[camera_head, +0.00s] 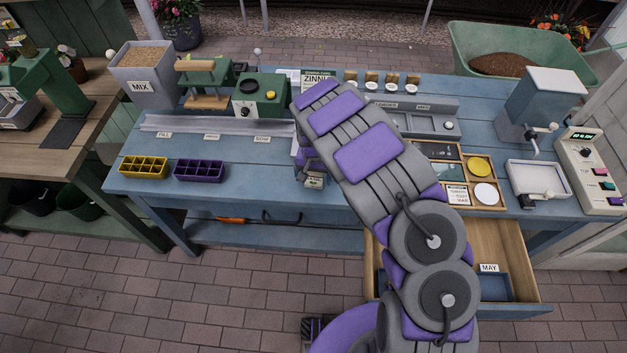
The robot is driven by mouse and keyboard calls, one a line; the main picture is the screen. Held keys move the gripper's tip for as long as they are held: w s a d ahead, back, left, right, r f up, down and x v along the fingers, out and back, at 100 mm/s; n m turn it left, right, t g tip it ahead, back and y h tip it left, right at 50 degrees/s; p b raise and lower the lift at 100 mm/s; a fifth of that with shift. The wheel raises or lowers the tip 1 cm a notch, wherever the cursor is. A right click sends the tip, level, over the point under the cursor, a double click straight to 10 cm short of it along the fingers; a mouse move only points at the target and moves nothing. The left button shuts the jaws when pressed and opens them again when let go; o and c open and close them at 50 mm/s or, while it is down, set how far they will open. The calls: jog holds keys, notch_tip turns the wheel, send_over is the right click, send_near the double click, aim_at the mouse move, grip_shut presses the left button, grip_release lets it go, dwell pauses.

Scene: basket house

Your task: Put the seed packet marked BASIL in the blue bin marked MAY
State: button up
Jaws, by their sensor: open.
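An open wooden drawer (520,258) at the lower right holds a blue bin (497,288) with a card reading MAY; my arm covers the drawer's left part. My gripper (311,177) points down over the bench, left of my arm, and is open.
On the bench are yellow (143,167) and purple (199,171) cell trays at left, a ZINNI-marked sign (318,75) behind my arm, a wooden organiser (487,170) and a white tray (537,178) at right. The bench front between purple tray and gripper is clear.

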jog(key=shift+f, duration=0.3)
jog(key=shift+r, duration=0.1)
jog(key=c, duration=1.1)
jog(key=shift+r, duration=0.1)
